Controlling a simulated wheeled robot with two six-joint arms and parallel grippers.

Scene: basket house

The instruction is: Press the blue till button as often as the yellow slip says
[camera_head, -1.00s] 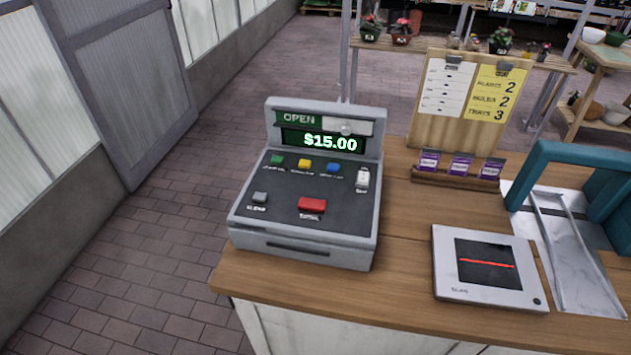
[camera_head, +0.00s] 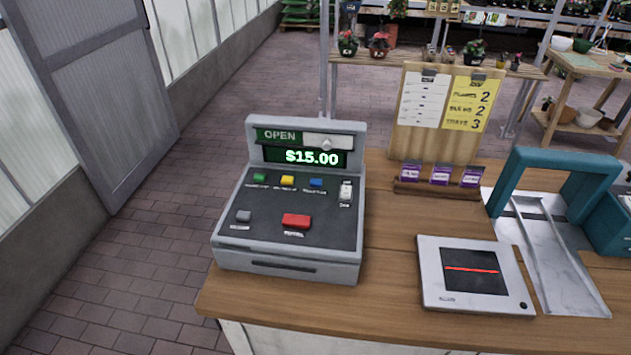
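A grey till (camera_head: 290,205) stands on the left end of the wooden counter. Its display (camera_head: 311,157) reads $15.00, beneath a green OPEN label. The blue button (camera_head: 317,183) is in the upper key row, right of a green button (camera_head: 260,177) and a yellow button (camera_head: 287,180). The yellow slip (camera_head: 468,103) is clipped to a wooden board (camera_head: 436,148) behind the counter items. It has three lines ending in 2, 2 and 3; the first two words are hard to read, the third looks like TRAYS. Neither gripper is in view.
The till also has a red button (camera_head: 296,221), a grey button (camera_head: 243,216) and a white switch (camera_head: 346,190). A scanner (camera_head: 474,275) lies right of it. Purple packets (camera_head: 440,175) stand in a wooden holder. A teal frame (camera_head: 560,165) arches over a metal chute. Bare counter lies between till and scanner.

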